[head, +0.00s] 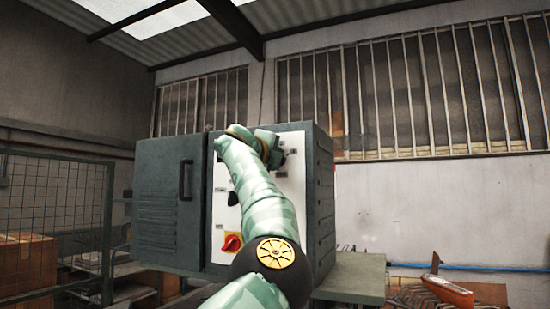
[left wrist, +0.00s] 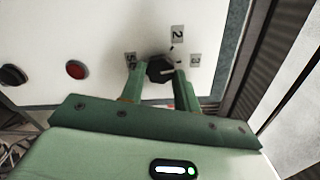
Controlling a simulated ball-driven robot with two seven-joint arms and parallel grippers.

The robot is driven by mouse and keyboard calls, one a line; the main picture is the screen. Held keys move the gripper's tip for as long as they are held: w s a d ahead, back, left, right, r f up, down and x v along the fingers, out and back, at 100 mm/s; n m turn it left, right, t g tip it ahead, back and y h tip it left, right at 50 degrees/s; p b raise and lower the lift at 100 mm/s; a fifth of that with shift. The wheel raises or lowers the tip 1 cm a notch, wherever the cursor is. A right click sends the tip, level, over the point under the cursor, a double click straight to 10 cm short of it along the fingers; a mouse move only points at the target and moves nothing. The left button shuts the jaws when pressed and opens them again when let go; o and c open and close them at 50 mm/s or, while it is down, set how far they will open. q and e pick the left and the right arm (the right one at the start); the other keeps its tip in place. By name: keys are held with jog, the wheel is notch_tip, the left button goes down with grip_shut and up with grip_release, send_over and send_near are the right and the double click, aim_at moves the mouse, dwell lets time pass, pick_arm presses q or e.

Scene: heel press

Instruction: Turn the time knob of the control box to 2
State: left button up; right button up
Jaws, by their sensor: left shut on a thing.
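The control box (head: 322,200) is a dark grey cabinet with a white front panel (head: 219,206), in the middle of the head view. My left gripper (head: 274,150) is at the panel's upper right, where the arm and gripper mostly hide the knob. In the left wrist view, my left gripper (left wrist: 158,74) is shut on the black time knob (left wrist: 158,66), one green finger on each side. A white line on the knob points right, roughly toward the label 3 (left wrist: 195,60). The label 2 (left wrist: 178,34) is above it, and another label (left wrist: 130,59) is left, too blurred to read.
A red button (left wrist: 77,69) and a black knob (left wrist: 13,75) are further left on the panel. A red and yellow switch (head: 232,243) is low on it. The box's left door (head: 158,220) has a black handle. A wire fence (head: 60,195) stands at left.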

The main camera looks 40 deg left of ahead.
pick_arm(q)
jog(key=shift+n+p, duration=1)
jog(key=shift+n, duration=3.1)
jog(key=o, duration=1)
jog(key=shift+a, duration=0.1)
jog(key=shift+c, duration=0.2)
jog(key=b+v, duration=0.9)
jog(key=v, duration=0.7)
jog(key=shift+s, duration=0.2)
